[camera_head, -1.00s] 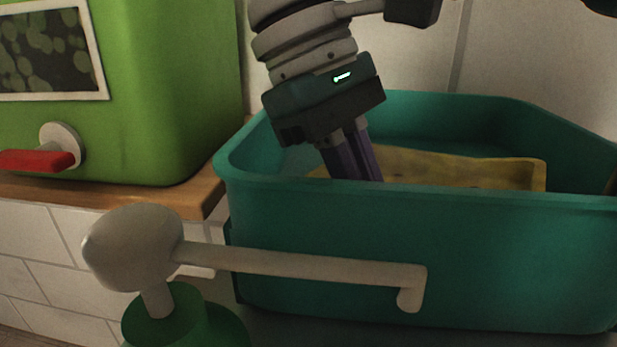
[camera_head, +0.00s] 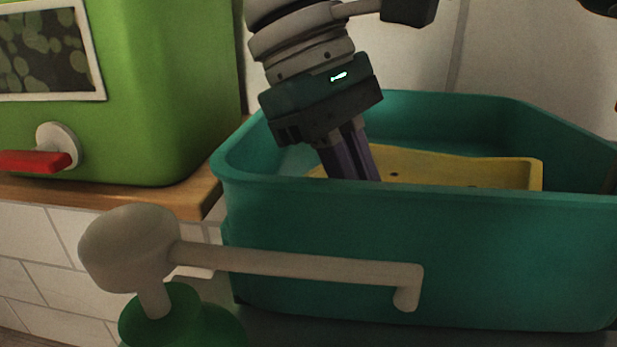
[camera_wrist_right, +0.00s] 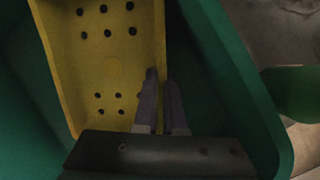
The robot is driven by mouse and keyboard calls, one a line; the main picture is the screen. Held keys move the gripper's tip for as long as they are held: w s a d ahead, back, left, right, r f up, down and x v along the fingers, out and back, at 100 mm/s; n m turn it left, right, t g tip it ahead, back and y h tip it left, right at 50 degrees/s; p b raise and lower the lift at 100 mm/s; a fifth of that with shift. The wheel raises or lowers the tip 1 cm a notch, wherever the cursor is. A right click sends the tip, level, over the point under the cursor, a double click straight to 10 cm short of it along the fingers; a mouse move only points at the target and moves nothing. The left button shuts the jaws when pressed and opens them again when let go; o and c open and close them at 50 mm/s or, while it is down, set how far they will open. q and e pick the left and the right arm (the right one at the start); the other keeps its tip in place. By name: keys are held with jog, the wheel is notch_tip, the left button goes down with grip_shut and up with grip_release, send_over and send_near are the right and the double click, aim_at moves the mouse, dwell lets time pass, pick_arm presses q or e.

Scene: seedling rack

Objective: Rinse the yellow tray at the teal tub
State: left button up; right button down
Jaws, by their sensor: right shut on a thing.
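The yellow tray (camera_head: 460,171) is inside the teal tub (camera_head: 480,255), its lower part hidden behind the tub's front wall in the head view. My right gripper (camera_head: 350,168) reaches down into the tub from above, its fingertips hidden by that wall. In the right wrist view, the gripper's fingers (camera_wrist_right: 161,105) are shut on a side wall of the yellow tray (camera_wrist_right: 98,65), one finger on each side. Several dark holes show in the tray's floor. The teal tub (camera_wrist_right: 225,75) surrounds it. My left gripper is not in view.
A green container (camera_head: 185,80) with a red-handled tap (camera_head: 35,162) stands on a wooden ledge (camera_head: 195,200) at left. A pump bottle with a pale head (camera_head: 125,250) stands in front of the tub. A pale wall (camera_head: 530,55) rises behind.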

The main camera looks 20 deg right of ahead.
jog(key=shift+s+a+f, duration=0.15)
jog(key=shift+s, duration=0.05)
jog(key=shift+r+p, duration=0.3)
jog(key=shift+s+a+r+p, duration=0.1)
jog(key=shift+r+p, duration=0.35)
jog(key=shift+r, duration=0.15)
jog(key=shift+s+a+r+p, duration=0.1)
jog(key=shift+r+p, duration=0.3)
jog(key=shift+r, duration=0.15)
notch_tip(320, 180, up, 13)
jog(key=p, duration=1)
jog(key=shift+d+f, duration=0.1)
jog(key=shift+f, duration=0.05)
dwell(0.5)
